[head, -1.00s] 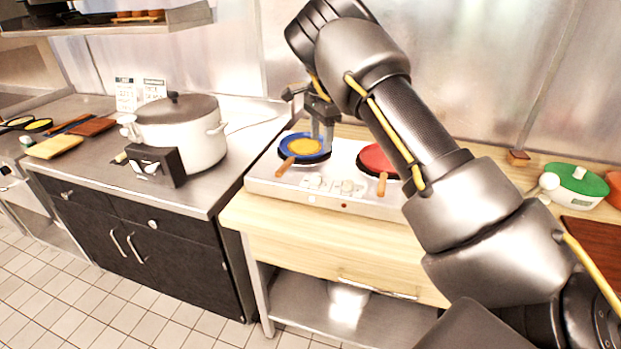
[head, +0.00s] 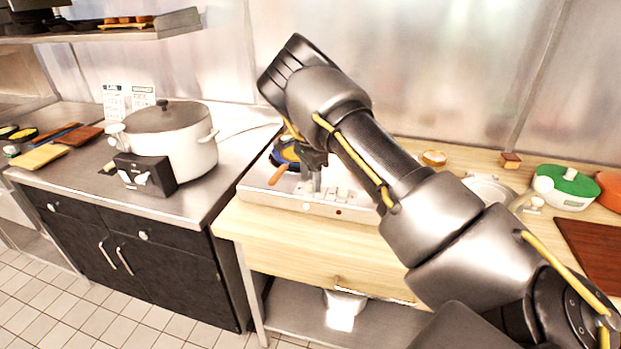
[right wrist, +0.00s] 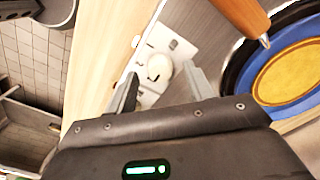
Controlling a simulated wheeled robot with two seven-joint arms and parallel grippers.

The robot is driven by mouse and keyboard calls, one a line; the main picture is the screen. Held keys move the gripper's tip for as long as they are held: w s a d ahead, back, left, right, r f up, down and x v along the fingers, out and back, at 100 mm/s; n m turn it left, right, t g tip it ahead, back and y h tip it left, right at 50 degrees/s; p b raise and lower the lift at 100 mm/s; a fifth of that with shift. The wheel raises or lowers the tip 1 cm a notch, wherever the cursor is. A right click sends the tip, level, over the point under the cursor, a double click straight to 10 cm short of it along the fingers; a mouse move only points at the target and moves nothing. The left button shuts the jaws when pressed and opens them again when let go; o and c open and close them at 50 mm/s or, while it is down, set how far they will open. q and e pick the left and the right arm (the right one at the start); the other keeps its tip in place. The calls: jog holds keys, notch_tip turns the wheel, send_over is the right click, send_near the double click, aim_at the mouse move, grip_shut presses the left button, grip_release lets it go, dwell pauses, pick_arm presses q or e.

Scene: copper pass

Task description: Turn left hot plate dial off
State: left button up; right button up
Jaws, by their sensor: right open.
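The white hot plate (head: 262,190) stands on the wooden counter in the head view, with a blue pan (head: 280,154) on its left side. My right gripper (head: 314,187) is low over the front panel, and its body hides part of the dials and pan. In the right wrist view its two fingers (right wrist: 160,88) are apart, with a white round dial (right wrist: 158,66) on the panel (right wrist: 150,88) between or just beyond the tips. I cannot tell whether the fingers touch it. The blue pan (right wrist: 292,75) shows at the right, its wooden handle above.
A large white pot (head: 190,145) stands on the steel counter at left, behind a black box with a dial (head: 145,175). My right arm crosses the middle of the head view.

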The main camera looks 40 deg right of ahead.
jog(key=shift+f, duration=0.65)
jog(key=c, duration=1)
